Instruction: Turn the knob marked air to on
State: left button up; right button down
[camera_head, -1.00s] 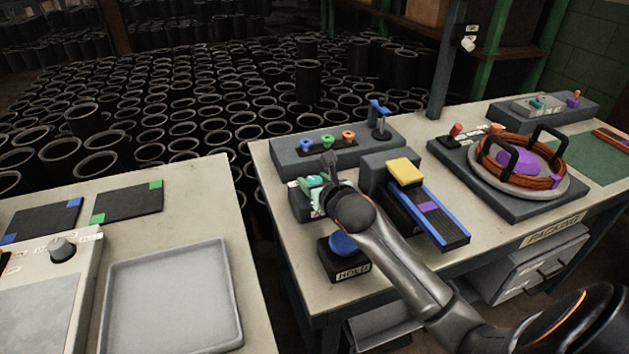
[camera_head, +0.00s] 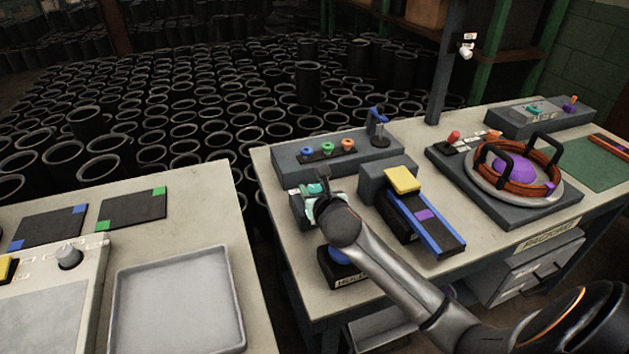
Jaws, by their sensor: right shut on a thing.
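A teal knob (camera_head: 311,206) sits on a small dark box (camera_head: 297,206) at the left part of the right-hand table. White labels are on the box, but I cannot read them; my gripper hides much of the knob. My right gripper (camera_head: 318,194) is at the box, shut on the teal knob. My right arm comes in from the lower right and covers the area in front. My left gripper is out of view.
A blue button on a dark HOLD box (camera_head: 338,274) stands just in front, partly behind my arm. A blue-railed slide with a yellow block (camera_head: 403,180) is to the right. Behind is a panel with coloured knobs (camera_head: 328,149). A coil ring (camera_head: 515,170) stands further right.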

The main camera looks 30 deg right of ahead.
jog(key=m+h+p, duration=0.1)
jog(key=p, duration=0.1)
jog(key=shift+r+g+p, duration=0.35)
jog(key=shift+r+g, duration=0.05)
jog(key=m+g+h+p, duration=0.1)
jog(key=m+h, duration=0.1)
jog(key=m+g+h+p, duration=0.1)
jog(key=m+h+p, duration=0.1)
jog(key=shift+f, duration=0.2)
jog(key=shift+f+m+g+h+p, duration=0.1)
jog(key=shift+m+g+h+p, duration=0.45)
jog(key=shift+m+g, duration=0.3)
jog(key=shift+m+g+h, duration=0.55)
jog(key=shift+m+g, duration=0.2)
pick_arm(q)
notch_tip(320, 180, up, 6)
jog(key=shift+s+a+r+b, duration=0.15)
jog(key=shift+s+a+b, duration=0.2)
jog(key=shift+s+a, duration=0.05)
pick_arm(e)
jog(key=shift+f+m+g+h, duration=0.15)
jog(key=shift+m+g+h, duration=0.45)
jog(key=shift+m+g, duration=0.7)
jog(key=shift+s+g, duration=0.1)
jog(key=shift+g, duration=0.3)
jog(key=shift+c, duration=1.8)
grip_release()
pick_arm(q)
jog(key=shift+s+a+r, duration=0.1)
